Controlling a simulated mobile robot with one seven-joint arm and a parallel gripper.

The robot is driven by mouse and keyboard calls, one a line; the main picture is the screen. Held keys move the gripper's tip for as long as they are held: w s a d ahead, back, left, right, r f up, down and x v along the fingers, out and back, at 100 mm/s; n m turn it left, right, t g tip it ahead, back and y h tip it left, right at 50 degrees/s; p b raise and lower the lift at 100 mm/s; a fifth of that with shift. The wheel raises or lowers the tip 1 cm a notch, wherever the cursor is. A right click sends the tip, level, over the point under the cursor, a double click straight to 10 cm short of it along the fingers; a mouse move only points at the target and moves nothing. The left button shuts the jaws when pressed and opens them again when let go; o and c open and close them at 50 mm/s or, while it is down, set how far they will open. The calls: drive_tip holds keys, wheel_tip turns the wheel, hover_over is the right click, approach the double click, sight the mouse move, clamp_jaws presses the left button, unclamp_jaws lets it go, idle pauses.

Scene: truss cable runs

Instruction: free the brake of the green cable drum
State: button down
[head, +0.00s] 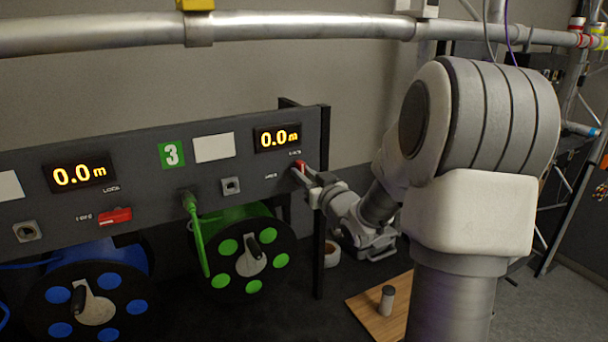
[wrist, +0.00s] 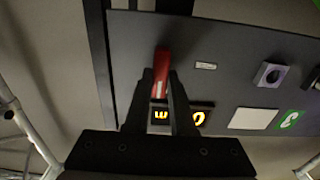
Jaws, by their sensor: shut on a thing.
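The green cable drum (head: 227,219) hangs below the dark panel, under the green number 3 sign. Its red brake lever (head: 301,166) is at the panel's right end, between a LOCK label above and a FREE label to its left. It looks upright, in line with the LOCK side. My gripper (head: 307,174) reaches in from the right and is shut on this lever. In the wrist view, where the panel appears upside down, the two black fingers (wrist: 165,85) are on either side of the red lever (wrist: 162,60). The fingers hide part of it.
A blue cable drum (head: 115,262) with its own red lever (head: 115,216), lying level, is to the left. Displays read 0.0 m. A green cable (head: 198,235) hangs from the panel. A wooden board (head: 370,305) with a small cylinder (head: 387,299) lies below right.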

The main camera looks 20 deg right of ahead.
drive_tip(key=shift+f+n+b, duration=0.15)
drive_tip(key=shift+n+b, duration=0.15)
drive_tip(key=shift+b, duration=0.45)
drive_tip(key=shift+a+f+n+b, duration=0.15)
drive_tip(key=shift+n+b, duration=2.7)
drive_tip(key=shift+b, duration=0.7)
drive_tip(key=shift+a+f+n+b, duration=0.1)
drive_tip(key=shift+a+n+b, duration=0.1)
drive_tip(key=shift+n+b, duration=3)
drive_tip(key=shift+a+f+n+b, duration=0.15)
drive_tip(key=shift+n+b, duration=2.4)
drive_tip(key=shift+b, duration=1.3)
drive_tip(key=c, duration=0.8)
unclamp_jaws()
drive_tip(key=shift+o, duration=0.2)
drive_tip(key=shift+s, duration=0.2)
